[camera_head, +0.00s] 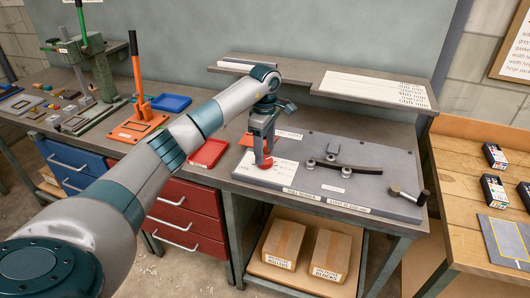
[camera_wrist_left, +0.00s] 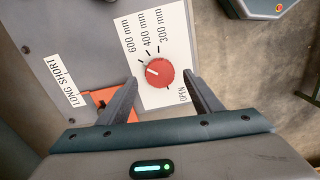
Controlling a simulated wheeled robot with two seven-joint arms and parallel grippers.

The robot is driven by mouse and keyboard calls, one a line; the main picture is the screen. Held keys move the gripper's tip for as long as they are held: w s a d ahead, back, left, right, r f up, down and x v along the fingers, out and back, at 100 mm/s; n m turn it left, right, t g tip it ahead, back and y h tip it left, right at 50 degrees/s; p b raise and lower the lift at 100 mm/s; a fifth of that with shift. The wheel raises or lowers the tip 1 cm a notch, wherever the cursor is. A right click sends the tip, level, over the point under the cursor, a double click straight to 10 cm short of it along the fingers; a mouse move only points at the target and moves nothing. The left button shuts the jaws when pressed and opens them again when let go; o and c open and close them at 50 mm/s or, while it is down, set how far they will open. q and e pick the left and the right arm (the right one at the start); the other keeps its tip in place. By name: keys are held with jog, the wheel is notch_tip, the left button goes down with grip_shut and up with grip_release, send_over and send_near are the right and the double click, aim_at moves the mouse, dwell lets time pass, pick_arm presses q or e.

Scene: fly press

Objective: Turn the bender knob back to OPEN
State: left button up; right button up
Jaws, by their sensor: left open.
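The red round bender knob (camera_wrist_left: 159,72) sits on a white dial card (camera_wrist_left: 180,50) marked 600 mm, 400 mm, 300 mm and OPEN. Its small white pointer mark faces left and slightly up, nearest the 600 mm side and away from OPEN. My left gripper (camera_wrist_left: 161,78) is open, with one fingertip on each side of the knob and visible gaps between. In the head view, my left gripper (camera_head: 263,150) points down over the knob (camera_head: 264,166) at the left end of the grey bender plate (camera_head: 350,198). My right gripper is not in view.
The bender plate carries rollers, a dark bar (camera_head: 345,166) and a black-handled lever (camera_head: 408,195). A red tray (camera_head: 208,153) and an orange lever press (camera_head: 138,122) stand to the left. A shelf (camera_head: 310,78) runs behind. An orange part (camera_wrist_left: 97,103) lies near the left finger.

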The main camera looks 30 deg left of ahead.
aim_at(265, 162)
pick_arm(q)
jog(key=shift+f+p, duration=0.3)
jog(key=shift+f, duration=1.15)
jog(key=c, duration=1.1)
jog(key=shift+o, duration=0.2)
